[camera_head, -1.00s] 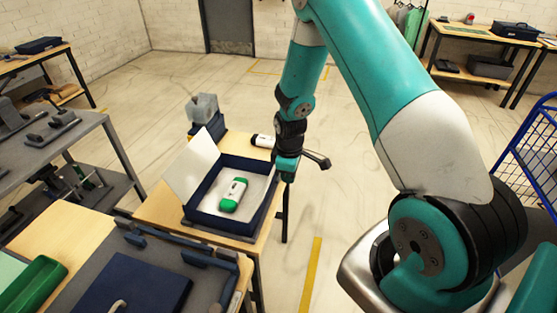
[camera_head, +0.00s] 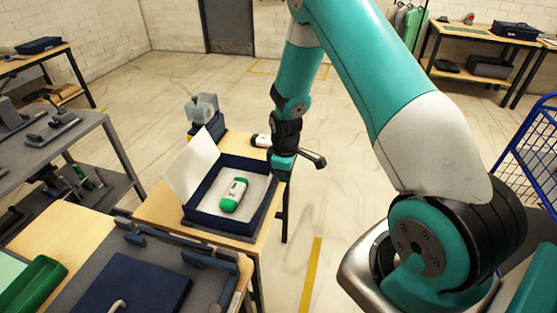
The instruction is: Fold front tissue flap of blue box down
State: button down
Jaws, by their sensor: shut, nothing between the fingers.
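The open blue box (camera_head: 222,223) sits on a light wood table. White tissue lines its inside. A white tissue flap (camera_head: 192,163) stands up and leans outward along the box's left side. A green-and-white rolled item (camera_head: 234,195) lies on the tissue inside. My gripper (camera_head: 279,176) is at the box's far right corner, pointing down beside the rim. Its fingers are small and partly lost against the dark box; they are shut with nothing held. I cannot tell whether they touch the box or tissue.
A white cylinder (camera_head: 261,140) lies on the table behind the box. A grey tray with a dark blue lid (camera_head: 132,284) is in front. Open floor lies to the right of the table.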

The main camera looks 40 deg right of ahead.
jog(key=w+a+b, duration=0.2)
jog(key=w+a, duration=0.7)
jog(key=w, duration=0.2)
jog(key=shift+w, duration=0.3)
dwell(0.4)
jog(key=shift+f+b, duration=2.6)
jog(key=shift+f, duration=0.85)
jog(key=shift+r, duration=0.25)
notch_tip(320, 180, up, 8)
jog(key=p, duration=0.5)
